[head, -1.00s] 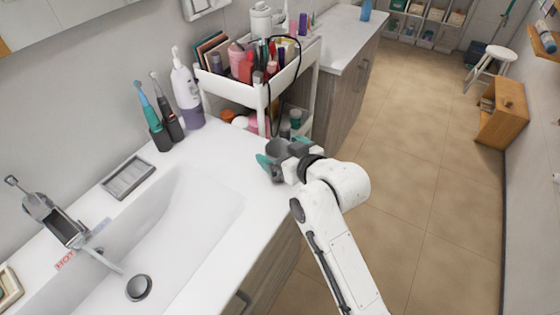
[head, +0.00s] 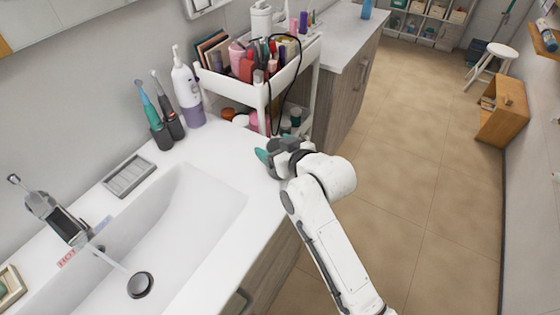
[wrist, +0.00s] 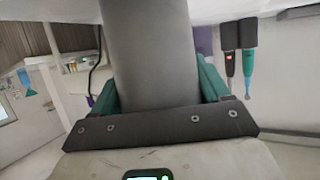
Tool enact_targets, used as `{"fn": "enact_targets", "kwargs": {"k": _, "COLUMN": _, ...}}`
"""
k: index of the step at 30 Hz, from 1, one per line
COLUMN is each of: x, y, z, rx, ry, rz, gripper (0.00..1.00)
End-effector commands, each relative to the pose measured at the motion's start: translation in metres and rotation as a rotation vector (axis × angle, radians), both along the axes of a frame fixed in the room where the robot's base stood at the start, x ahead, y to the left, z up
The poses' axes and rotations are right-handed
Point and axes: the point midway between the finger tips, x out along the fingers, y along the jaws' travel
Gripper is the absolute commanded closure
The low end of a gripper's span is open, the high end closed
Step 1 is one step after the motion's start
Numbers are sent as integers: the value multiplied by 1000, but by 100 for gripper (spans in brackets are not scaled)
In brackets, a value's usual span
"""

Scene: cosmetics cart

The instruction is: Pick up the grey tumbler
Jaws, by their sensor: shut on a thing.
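The grey tumbler (wrist: 150,55) fills the middle of the wrist view as a smooth grey body between two teal finger pads. My gripper (wrist: 155,80) is shut on it, with a pad against each side. In the head view my gripper (head: 274,160) is at the right edge of the white counter, and the dark grey tumbler (head: 287,146) is partly hidden by the fingers and wrist. The tumbler's far end runs out of the top of the wrist view, so I cannot tell whether it touches the counter.
A white cart (head: 262,98) full of cosmetics stands just behind my gripper. A soap dish (head: 130,176) lies beside the sink (head: 185,225). Open floor (head: 415,190) lies to the right.

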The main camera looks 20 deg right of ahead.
Motion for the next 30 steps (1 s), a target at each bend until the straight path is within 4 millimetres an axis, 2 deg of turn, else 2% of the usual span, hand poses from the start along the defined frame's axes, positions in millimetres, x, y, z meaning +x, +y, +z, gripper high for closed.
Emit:
{"fn": "enact_targets", "kwargs": {"k": 1, "x": 0, "y": 0, "z": 0, "rx": 0, "ry": 0, "rz": 0, "gripper": 49}}
{"fn": "enact_targets", "kwargs": {"k": 3, "x": 0, "y": 0, "z": 0, "rx": 0, "ry": 0, "rz": 0, "gripper": 55}}
{"fn": "enact_targets", "kwargs": {"k": 14, "x": 0, "y": 0, "z": 5, "rx": -1, "ry": -1, "rz": 0, "gripper": 55}}
{"fn": "enact_targets", "kwargs": {"k": 17, "x": 0, "y": 0, "z": 13, "rx": 0, "ry": -3, "rz": 0, "gripper": 55}}
{"fn": "enact_targets", "kwargs": {"k": 20, "x": 1, "y": 0, "z": 30, "rx": 0, "ry": -7, "rz": 0, "gripper": 55}}
{"fn": "enact_targets", "kwargs": {"k": 28, "x": -46, "y": -8, "z": 87, "rx": 1, "ry": -7, "rz": 0, "gripper": 55}}
{"fn": "enact_targets", "kwargs": {"k": 30, "x": -62, "y": -10, "z": 95, "rx": 1, "ry": -3, "rz": 0, "gripper": 55}}
